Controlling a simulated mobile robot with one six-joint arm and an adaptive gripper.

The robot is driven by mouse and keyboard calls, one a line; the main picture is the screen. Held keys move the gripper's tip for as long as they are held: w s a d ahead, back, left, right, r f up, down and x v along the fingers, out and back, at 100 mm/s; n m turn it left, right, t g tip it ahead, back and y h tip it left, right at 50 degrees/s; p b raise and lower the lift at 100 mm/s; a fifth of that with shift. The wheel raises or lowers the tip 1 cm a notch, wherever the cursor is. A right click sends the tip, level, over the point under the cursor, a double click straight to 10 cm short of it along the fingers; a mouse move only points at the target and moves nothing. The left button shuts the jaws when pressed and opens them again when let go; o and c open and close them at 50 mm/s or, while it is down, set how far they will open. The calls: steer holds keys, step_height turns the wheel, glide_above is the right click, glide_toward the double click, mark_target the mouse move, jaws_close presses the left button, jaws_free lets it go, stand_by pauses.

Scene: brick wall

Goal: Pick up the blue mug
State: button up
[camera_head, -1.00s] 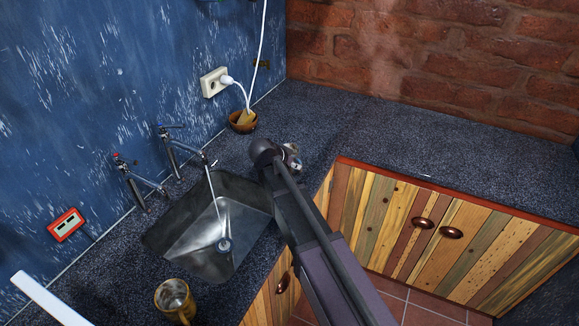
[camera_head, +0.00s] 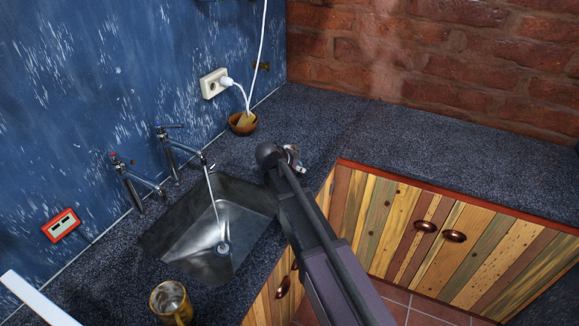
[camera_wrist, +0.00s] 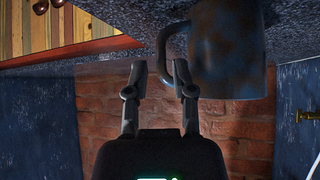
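The blue mug (camera_wrist: 230,50) is close up in the wrist view, at the upper right, and that view is upside down. It is dull blue with brownish patches, and its handle (camera_wrist: 163,48) points left toward my gripper (camera_wrist: 160,68). My gripper is open, with one finger left of the handle and the other overlapping the handle's lower part in the picture. I cannot tell whether they touch. In the head view my arm reaches over the counter right of the sink, and the mug does not show there.
The sink (camera_head: 190,250) with running water lies left of my arm. A brown-gold mug (camera_head: 171,303) stands on the near counter (camera_head: 450,150). A small brown bowl (camera_head: 243,125) sits by the wall socket (camera_head: 213,83). The counter at the back right is clear.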

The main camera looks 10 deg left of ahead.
mark_target(301, 174)
steer(key=shift+b+x, duration=0.85)
steer(key=shift+x, duration=0.7)
steer(key=shift+a, duration=0.1)
jaws_close()
